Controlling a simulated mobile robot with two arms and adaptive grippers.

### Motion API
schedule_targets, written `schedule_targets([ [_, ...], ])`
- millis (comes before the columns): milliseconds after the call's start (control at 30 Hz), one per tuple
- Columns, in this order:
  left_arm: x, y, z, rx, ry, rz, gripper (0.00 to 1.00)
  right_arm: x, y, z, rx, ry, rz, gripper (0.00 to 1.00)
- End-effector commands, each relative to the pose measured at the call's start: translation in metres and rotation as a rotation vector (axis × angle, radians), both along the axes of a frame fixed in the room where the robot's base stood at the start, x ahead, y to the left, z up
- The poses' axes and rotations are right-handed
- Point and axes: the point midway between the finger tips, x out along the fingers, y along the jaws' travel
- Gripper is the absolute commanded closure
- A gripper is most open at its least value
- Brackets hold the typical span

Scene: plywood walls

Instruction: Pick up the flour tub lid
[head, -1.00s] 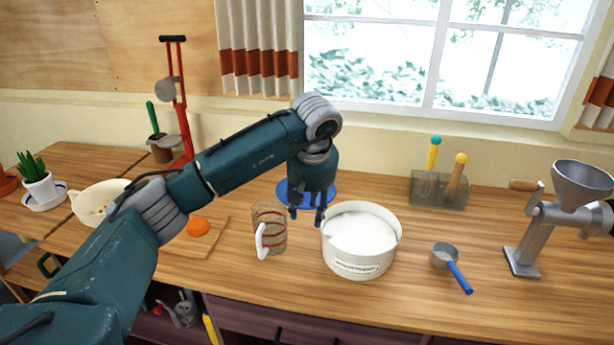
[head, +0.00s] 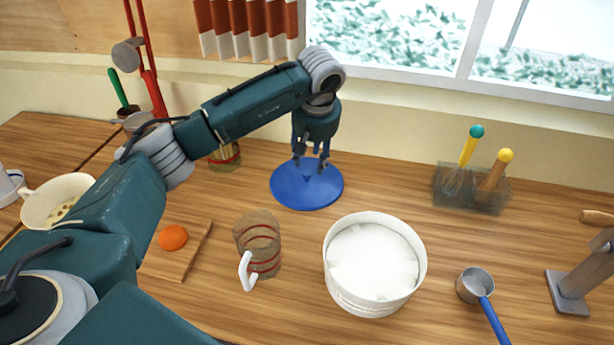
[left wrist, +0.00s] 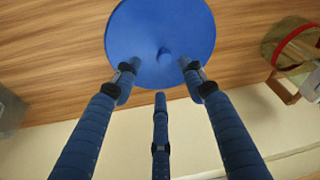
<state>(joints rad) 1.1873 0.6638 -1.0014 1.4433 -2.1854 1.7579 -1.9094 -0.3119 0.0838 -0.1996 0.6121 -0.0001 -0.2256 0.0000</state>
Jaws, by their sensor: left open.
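The flour tub lid (head: 307,190) is a round blue disc with a small knob, lying flat on the wooden counter behind the white tub. In the left wrist view the lid (left wrist: 160,25) fills the top middle, its knob (left wrist: 164,54) between the finger ends. My left gripper (head: 311,162) is open above the lid, its fingers pointing down around the knob; I cannot tell whether they touch the lid. The flour tub (head: 375,265), white and round, stands open with white flour in it, in front and to the right of the lid. My right gripper is not in view.
A measuring jug (head: 258,245) with a white handle stands left of the tub. A metal scoop (head: 475,286) with a blue handle, a grinder (head: 582,275) and a utensil holder (head: 471,190) are to the right.

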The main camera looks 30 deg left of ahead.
Motion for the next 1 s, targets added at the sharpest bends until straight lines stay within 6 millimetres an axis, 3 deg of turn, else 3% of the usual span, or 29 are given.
schedule_targets([
  [167, 0.003, 0.003, -0.015, 0.000, 0.001, -0.001, 0.58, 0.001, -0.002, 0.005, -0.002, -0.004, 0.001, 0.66],
  [467, 0.009, 0.017, -0.049, -0.001, 0.003, 0.000, 0.58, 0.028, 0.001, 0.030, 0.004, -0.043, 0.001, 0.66],
  [600, 0.012, 0.019, -0.062, 0.000, 0.000, 0.000, 0.58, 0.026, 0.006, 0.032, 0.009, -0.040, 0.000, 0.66],
  [833, 0.013, 0.019, -0.064, 0.001, -0.002, -0.001, 0.58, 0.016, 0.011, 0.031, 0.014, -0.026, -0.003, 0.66],
  [1000, 0.013, 0.020, -0.064, 0.000, -0.001, -0.001, 0.90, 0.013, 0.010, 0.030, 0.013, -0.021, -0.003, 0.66],
])
